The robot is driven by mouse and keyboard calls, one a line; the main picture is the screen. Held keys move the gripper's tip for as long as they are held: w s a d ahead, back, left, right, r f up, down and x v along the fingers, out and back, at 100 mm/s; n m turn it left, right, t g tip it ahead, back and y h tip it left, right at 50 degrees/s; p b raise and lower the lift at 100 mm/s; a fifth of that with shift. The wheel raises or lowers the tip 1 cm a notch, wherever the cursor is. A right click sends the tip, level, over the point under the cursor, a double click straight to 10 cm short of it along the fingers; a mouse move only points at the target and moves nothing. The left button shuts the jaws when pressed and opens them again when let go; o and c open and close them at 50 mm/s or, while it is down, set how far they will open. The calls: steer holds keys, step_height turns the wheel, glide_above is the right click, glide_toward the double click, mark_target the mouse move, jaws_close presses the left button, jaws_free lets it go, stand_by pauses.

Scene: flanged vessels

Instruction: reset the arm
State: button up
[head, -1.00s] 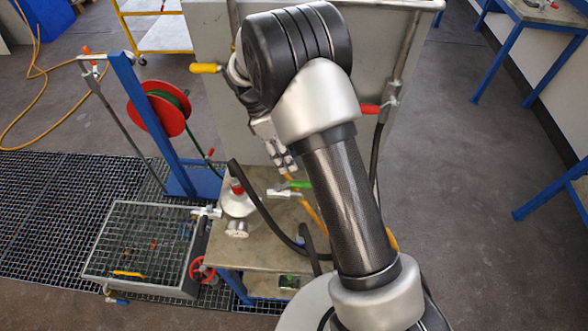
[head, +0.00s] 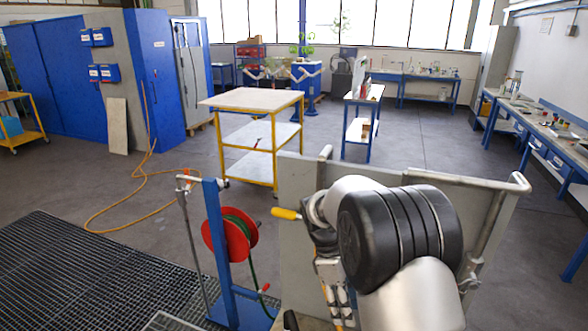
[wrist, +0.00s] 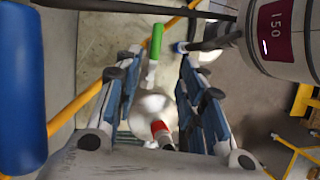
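My arm stands raised at the lower right of the head view, with its black joint and silver link large in the foreground. My gripper (head: 337,290) hangs beside the black joint, partly hidden by it and cut by the lower edge. In the wrist view my gripper (wrist: 160,62) is open, with a clear gap between its blue-and-grey fingers and nothing held. Beyond the gap are a green valve handle (wrist: 156,41) and a pale rounded vessel part with a red piece (wrist: 160,129) on it. I cannot tell their distance from the fingers.
A grey panel (head: 300,205) with pipe handles stands right behind my arm. A blue post (head: 220,250) with a red hose reel (head: 229,236) is to its left. A yellow cart (head: 250,128) stands behind. In the wrist view, a labelled cylinder (wrist: 285,45) is close at right.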

steer(key=s+r+m+t+y+b, duration=0.1)
steer(key=s+r+m+t+b, duration=0.1)
steer(key=s+r+m, duration=0.35)
steer(key=s+r+m+t+y+b, duration=0.2)
steer(key=s+m+t+b, duration=0.4)
steer(key=s, duration=1.4)
steer(key=shift+m, duration=0.75)
steer(key=shift+o, duration=0.3)
steer(key=shift+r, duration=0.1)
